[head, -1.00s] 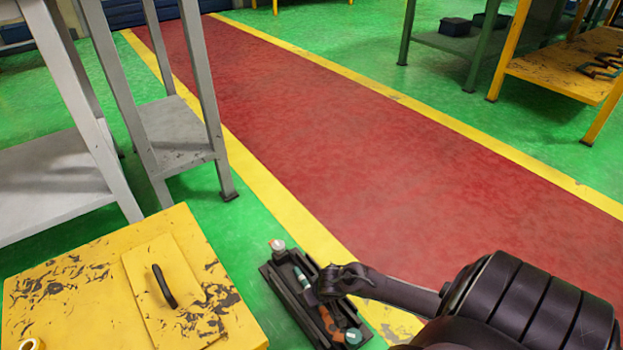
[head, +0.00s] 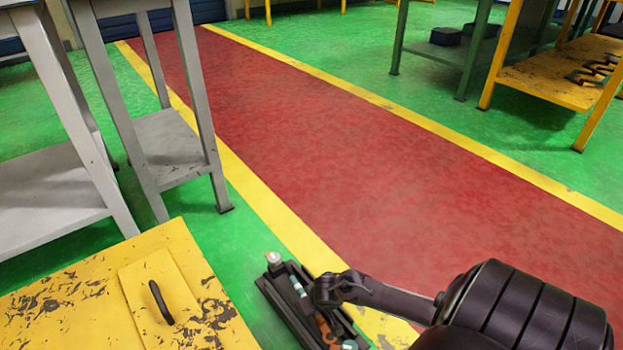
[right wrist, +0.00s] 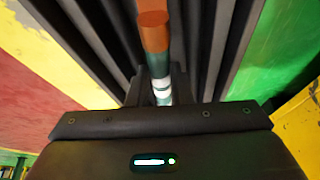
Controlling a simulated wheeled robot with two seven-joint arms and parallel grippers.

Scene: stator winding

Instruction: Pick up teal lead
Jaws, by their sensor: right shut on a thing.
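The teal lead, a thin rod with teal and white bands and an orange end, shows in the right wrist view (right wrist: 158,71) between the fingers of my right gripper (right wrist: 157,88). My right gripper is shut on it. In the head view my right gripper (head: 320,293) is at the dark grooved tray (head: 277,305), at its right side. A teal and white banded piece (head: 297,287) shows there just left of the gripper. I cannot tell whether the lead is clear of the tray. My left gripper is not in view.
The tray also holds a white-topped piece (head: 274,259), an orange-brown piece (head: 325,328) and a teal round end (head: 349,345). A worn yellow cabinet (head: 70,285) stands left of it. Grey tables (head: 170,145) stand behind. The red walkway (head: 340,150) is clear.

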